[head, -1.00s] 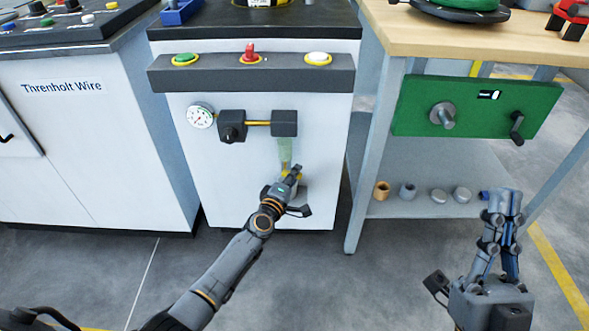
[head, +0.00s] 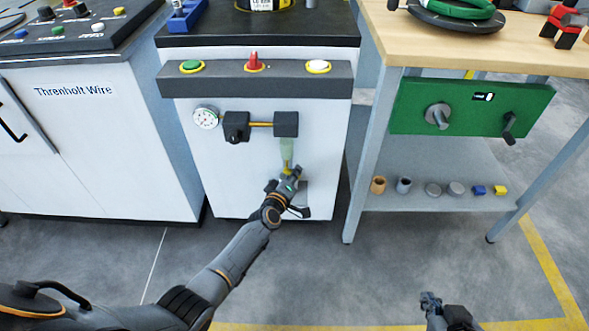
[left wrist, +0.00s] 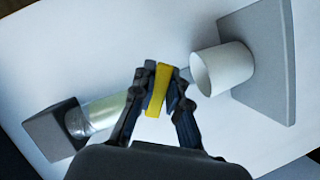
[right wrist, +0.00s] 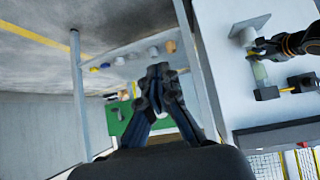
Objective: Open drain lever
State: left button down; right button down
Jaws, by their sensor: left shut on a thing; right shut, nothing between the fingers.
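The yellow drain lever (left wrist: 158,88) is between the fingers of my left gripper (left wrist: 160,80), which is shut on it. In the head view, my left gripper (head: 293,174) is at the white cabinet front, just below the pale green translucent bowl (head: 287,150), and hides most of the lever. The bowl (left wrist: 103,113) and its dark block also show in the left wrist view. A white cup (left wrist: 222,70) on a grey bracket is on the lever's other side, apart from the fingers. My right gripper (head: 431,300) is shut and empty above the floor; its fingers (right wrist: 158,78) fill the right wrist view's middle.
A gauge (head: 206,117) and dark blocks are above the bowl. A bar (head: 300,78) with green, red and white controls crosses the cabinet front. At right, a wooden-topped bench (head: 480,40) carries a green panel (head: 470,108); its lower shelf (head: 400,160) holds several small parts.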

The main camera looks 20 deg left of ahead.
pick_arm(q)
jog(key=shift+s+a+m+g+y+p, duration=0.1)
jog(key=shift+m+g+y+p, duration=0.2)
jog(key=shift+m+p, duration=0.55)
jog(key=shift+a+f+m+p, duration=0.15)
jog(key=shift+f+m+p, duration=0.1)
jog(key=shift+p, duration=0.8)
pick_arm(e)
jog(key=s+d+f+g+h, duration=0.1)
jog(key=s+d+g, duration=0.3)
jog(key=s, duration=0.6)
pick_arm(q)
jog(key=shift+a+m+g+y+p, duration=0.2)
jog(key=shift+m+g+y+p, duration=0.2)
jog(key=shift+m+y+p, duration=0.55)
jog(key=shift+s+a+f+m+g+y+p, duration=0.25)
jog(key=shift+m+y+p, duration=0.3)
jog(key=shift+m, duration=0.3)
jog(key=shift+a+f+m+g+y+p, duration=0.1)
jog(key=shift+a+m+g+y+p, duration=0.4)
jog(key=shift+m, duration=0.3)
pick_arm(e)
notch_tip(320, 180, down, 16)
jog(key=w+a+g, duration=0.1)
jog(key=g, duration=0.1)
jog(key=shift+a, duration=0.15)
jog(key=shift+f, duration=0.15)
